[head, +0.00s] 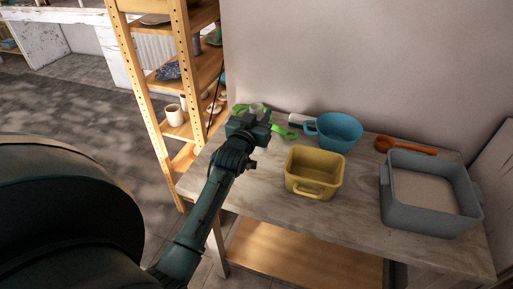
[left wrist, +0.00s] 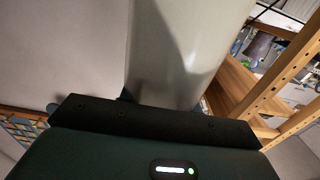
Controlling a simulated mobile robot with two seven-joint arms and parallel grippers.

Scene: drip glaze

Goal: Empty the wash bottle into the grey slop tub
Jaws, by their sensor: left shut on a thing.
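My left gripper (head: 254,119) is over the far left corner of the table and is shut on a pale, smooth, rounded body, which I take to be the wash bottle (left wrist: 185,50). In the head view only a small pale top of the bottle (head: 256,106) shows beyond the jaws; the rest is hidden by the gripper. I cannot tell whether its base touches the table. The grey slop tub (head: 428,219) stands at the table's right end, open at the top, with a pale flat surface inside. My right gripper is not in view.
On the table (head: 350,222), a yellow tub (head: 313,187) and a blue handled bowl (head: 342,134) stand between gripper and grey tub. An orange ladle (head: 405,146) lies behind. A green item (head: 284,132) lies beside the gripper. A wooden shelf (head: 150,92) stands left; a wall is behind.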

